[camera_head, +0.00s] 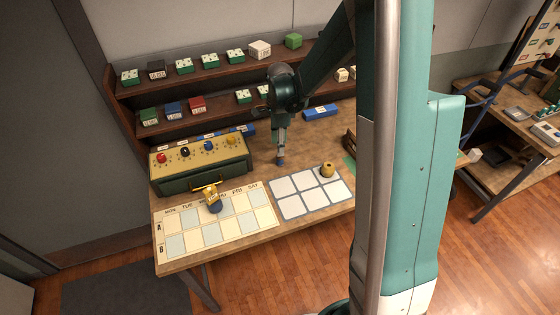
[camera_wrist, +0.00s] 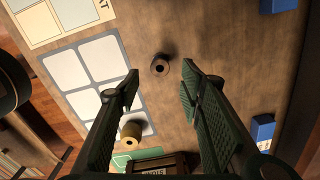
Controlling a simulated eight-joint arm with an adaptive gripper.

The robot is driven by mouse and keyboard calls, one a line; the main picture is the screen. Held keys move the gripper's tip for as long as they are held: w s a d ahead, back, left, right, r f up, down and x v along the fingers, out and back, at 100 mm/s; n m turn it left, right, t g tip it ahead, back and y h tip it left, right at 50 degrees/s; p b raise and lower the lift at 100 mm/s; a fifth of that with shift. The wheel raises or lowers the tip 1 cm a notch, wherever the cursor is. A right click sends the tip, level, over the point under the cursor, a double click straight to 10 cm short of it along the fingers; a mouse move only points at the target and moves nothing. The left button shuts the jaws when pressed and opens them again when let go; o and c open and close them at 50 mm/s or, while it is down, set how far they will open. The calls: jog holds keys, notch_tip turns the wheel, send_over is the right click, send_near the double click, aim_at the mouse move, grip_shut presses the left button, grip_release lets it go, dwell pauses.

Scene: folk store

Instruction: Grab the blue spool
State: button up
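A small blue piece, apparently the blue spool (camera_head: 281,162), stands on the wooden table below my gripper (camera_head: 281,150) in the head view. Whether the fingers are level with the spool I cannot tell.
A yellow spool (camera_head: 327,171) stands on the white-celled mat (camera_head: 290,206). A green box (camera_head: 205,178) with several coloured round pieces on top stands left. A yellow-and-blue object (camera_head: 213,200) lies on the calendar sheet (camera_head: 180,238). A blue block (camera_head: 320,112) lies behind.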

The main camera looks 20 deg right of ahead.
aim_at(280, 160)
jog(key=shift+f, duration=0.15)
jog(key=shift+f, duration=1.15)
jog(key=shift+f, duration=0.15)
jog(key=shift+f, duration=2.45)
jog(key=shift+c, duration=0.5)
jog(key=c, duration=0.7)
